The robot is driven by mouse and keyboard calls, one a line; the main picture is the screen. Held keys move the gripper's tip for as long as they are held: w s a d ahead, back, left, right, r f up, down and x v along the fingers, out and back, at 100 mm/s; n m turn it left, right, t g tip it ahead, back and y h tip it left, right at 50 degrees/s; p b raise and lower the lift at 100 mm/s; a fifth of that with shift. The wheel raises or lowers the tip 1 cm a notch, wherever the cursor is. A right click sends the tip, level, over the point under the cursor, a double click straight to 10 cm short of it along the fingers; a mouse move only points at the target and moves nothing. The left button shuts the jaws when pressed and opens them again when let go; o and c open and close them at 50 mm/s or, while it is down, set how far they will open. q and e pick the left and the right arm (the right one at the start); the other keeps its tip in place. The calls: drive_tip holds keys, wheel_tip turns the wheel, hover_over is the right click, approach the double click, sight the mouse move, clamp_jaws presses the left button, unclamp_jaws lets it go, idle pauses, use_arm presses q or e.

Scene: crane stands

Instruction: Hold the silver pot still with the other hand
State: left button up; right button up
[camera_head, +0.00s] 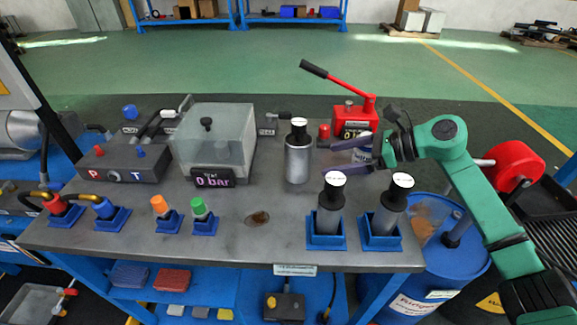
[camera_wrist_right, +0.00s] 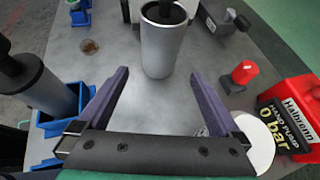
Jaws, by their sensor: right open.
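The silver pot (camera_head: 298,160) is an upright metal cylinder with a black top, standing on the grey bench. It also shows at the top of the right wrist view (camera_wrist_right: 163,50). My right gripper (camera_head: 323,158) comes in from the right with its two purple fingers spread. In the right wrist view the open fingers (camera_wrist_right: 160,74) point toward the pot, one to each side of its line. The pot is just beyond the fingertips, and nothing is between the fingers. My left gripper is not in view.
A red hand pump (camera_head: 354,118) stands behind my right gripper. Two black-topped cylinders (camera_head: 331,205) (camera_head: 391,205) stand in blue holders at the front right. A clear box (camera_head: 213,140) is left of the pot. A brown stain (camera_head: 257,218) marks the bench in front.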

sight(310, 163)
drive_tip(key=shift+w+a+f, duration=0.1)
drive_tip(key=shift+a, duration=0.3)
drive_tip(key=b+x, duration=0.2)
drive_tip(key=x, duration=0.6)
drive_tip(key=shift+f, duration=0.15)
drive_tip(key=shift+w+a+f, duration=0.1)
drive_tip(key=shift+a, duration=0.25)
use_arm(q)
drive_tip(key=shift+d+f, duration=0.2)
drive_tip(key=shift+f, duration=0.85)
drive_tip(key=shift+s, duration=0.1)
use_arm(e)
drive_tip(key=c, duration=1.1)
